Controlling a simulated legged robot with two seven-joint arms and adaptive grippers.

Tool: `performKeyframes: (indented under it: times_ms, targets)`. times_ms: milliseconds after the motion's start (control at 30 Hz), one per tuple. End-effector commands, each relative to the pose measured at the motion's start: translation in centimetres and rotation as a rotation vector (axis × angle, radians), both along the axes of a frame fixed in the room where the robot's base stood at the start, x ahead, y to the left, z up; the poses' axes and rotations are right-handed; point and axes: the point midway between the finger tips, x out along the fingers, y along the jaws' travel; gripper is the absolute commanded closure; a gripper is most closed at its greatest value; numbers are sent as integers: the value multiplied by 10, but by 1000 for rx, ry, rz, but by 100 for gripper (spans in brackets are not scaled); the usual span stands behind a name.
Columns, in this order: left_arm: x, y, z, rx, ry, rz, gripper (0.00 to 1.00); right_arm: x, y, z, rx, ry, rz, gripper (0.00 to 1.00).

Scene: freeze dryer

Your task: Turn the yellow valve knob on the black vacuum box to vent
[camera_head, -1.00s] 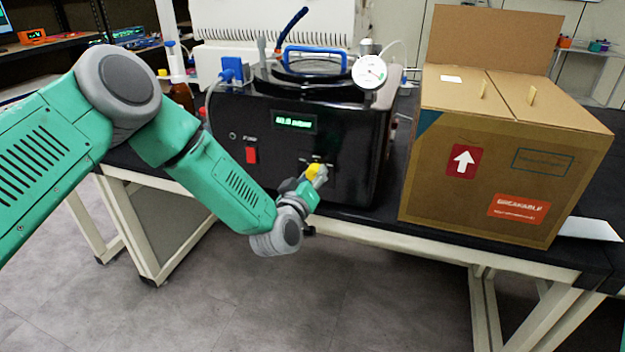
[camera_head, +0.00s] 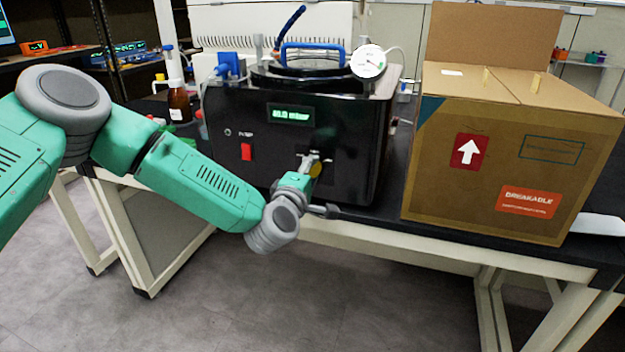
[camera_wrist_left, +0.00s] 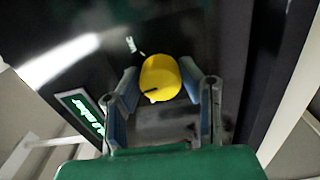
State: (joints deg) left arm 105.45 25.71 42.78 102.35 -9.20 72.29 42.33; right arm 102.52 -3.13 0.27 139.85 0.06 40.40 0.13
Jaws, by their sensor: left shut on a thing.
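The black vacuum box (camera_head: 345,128) stands on the bench in the head view, with a lit green display (camera_head: 291,114) and a red switch (camera_head: 246,152) on its front. The yellow valve knob (camera_head: 316,170) is on the lower right of that front, mostly hidden by my left gripper (camera_head: 311,163). In the left wrist view the knob (camera_wrist_left: 160,78) sits between the two fingers of the gripper (camera_wrist_left: 160,88), which is shut on it. A dark mark shows on the knob's face. The knob's label is too small to read. My right gripper is not in view.
A cardboard box (camera_head: 500,140) stands close to the right of the vacuum box. A round gauge (camera_head: 368,62) and a blue handle (camera_head: 313,52) are on top of the vacuum box. A brown bottle (camera_head: 179,103) stands to its left. Floor in front is clear.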

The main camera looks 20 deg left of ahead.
Motion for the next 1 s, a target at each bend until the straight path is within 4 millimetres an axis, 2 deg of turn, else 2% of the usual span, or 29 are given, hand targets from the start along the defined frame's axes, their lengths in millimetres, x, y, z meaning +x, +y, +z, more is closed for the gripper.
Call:
performKeyframes:
  times_ms: [33,600,1000]
  targets:
    - [2,5,0,-45,-7,12,96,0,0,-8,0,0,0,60]
    - [2,6,-4,-576,14,11,96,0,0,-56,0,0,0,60]
    - [2,5,-5,-828,27,11,96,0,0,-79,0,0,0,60]
